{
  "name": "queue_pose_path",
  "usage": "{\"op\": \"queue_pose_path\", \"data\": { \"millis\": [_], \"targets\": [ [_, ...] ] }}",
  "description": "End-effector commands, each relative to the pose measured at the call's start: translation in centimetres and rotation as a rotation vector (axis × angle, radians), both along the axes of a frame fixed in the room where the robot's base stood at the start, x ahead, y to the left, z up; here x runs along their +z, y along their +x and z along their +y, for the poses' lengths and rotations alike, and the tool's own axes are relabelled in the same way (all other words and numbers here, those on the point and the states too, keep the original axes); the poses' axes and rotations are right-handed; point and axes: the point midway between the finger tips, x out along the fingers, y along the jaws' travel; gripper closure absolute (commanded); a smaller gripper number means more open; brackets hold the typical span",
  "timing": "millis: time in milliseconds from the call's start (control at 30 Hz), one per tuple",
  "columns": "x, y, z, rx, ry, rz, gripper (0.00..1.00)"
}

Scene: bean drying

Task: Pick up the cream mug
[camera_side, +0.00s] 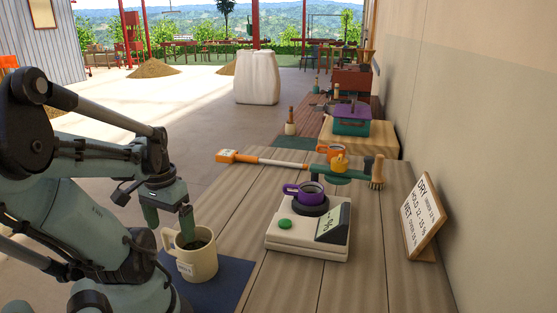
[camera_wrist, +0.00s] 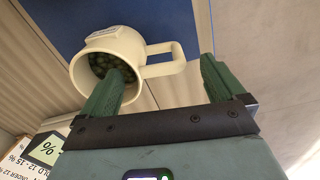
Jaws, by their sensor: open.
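The cream mug (camera_side: 200,264) stands upright on a dark blue mat (camera_side: 228,278) at the table's near left, with its handle towards the left. It holds dark greenish beans. My gripper (camera_side: 170,228) is open at the mug. One finger reaches down at the mug's mouth and appears to be inside the rim; the other is outside, beyond the handle. In the wrist view the mug (camera_wrist: 116,43) lies ahead of my gripper (camera_wrist: 163,65), with its handle between the two fingers. I cannot tell whether either finger touches the mug.
A white scale (camera_side: 307,238) with a purple mug (camera_side: 304,191) on it stands to the right. A sign (camera_side: 427,214) leans near the wall. Behind are an orange mug (camera_side: 331,151), a brush (camera_side: 377,172) and an orange-handled tool (camera_side: 240,157). Bare table lies between mat and scale.

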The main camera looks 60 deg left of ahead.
Motion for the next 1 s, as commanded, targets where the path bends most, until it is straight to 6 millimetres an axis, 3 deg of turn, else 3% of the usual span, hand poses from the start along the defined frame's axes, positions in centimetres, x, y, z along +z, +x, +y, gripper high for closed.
{"op": "queue_pose_path", "data": {
  "millis": [400, 833, 867, 1000],
  "targets": [
    [-3.4, 0.0, 0.0, 0.000, 0.000, 0.000, 0.04],
    [-4.1, 0.0, 0.0, 0.000, 0.000, 0.000, 0.04],
    [-4.1, 0.0, 0.0, 0.000, 0.000, 0.000, 0.05],
    [-4.1, 0.0, 0.0, 0.000, 0.000, 0.000, 0.27]
  ]
}}
